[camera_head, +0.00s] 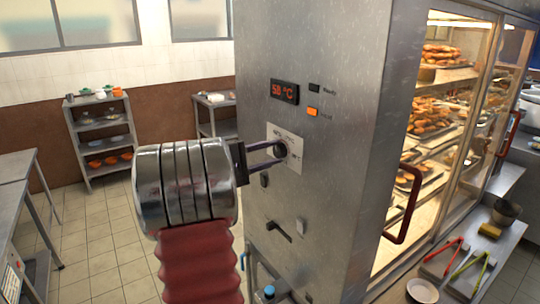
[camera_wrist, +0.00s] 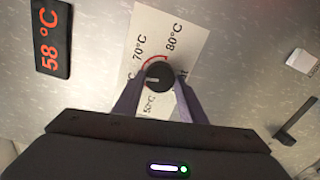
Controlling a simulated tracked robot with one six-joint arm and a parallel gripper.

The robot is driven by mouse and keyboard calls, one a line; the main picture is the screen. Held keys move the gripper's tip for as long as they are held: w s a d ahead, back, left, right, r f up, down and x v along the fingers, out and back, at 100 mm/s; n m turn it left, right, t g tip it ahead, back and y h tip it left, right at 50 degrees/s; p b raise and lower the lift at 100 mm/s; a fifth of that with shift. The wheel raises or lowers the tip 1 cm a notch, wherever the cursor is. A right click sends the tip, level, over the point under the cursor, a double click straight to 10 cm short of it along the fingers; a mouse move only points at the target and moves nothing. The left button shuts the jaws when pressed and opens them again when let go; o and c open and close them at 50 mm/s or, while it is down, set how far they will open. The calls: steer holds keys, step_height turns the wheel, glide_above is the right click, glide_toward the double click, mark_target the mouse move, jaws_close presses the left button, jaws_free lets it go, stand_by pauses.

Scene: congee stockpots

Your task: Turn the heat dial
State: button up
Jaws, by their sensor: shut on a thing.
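The heat dial (camera_wrist: 158,77) is a small round black knob with a pale pointer line. It sits on a white scale plate (camera_wrist: 185,32) marked 70°C and 80°C, with another label partly hidden. In the head view the plate (camera_head: 296,140) is on the steel cabinet's side, and the dial (camera_head: 281,149) is between my fingertips. My gripper (camera_head: 277,153) is shut on the dial. In the wrist view its two fingers (camera_wrist: 157,90) are on either side of the knob. A display (camera_head: 285,92) with red digits reads 58 °C; it also shows in the wrist view (camera_wrist: 47,38).
An orange-lit indicator (camera_head: 313,112) and a dark one (camera_head: 314,88) are right of the display. Small switches and a dark handle (camera_head: 278,231) are below the dial. A glass-fronted case (camera_head: 440,120) of food with a red handle (camera_head: 403,205) stands right. Tiled floor is open at left.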

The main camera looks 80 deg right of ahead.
steer(key=m, duration=0.4)
steer(key=shift+s+m, duration=0.1)
steer(key=shift+m, duration=0.2)
steer(key=shift+f+m, duration=0.1)
steer(key=shift+m, duration=1.5)
steer(key=shift+f, duration=0.1)
steer(key=o, duration=1.1)
steer(key=v, duration=1.3)
steer(key=shift+w+a, duration=0.25)
steer(key=shift+w, duration=0.1)
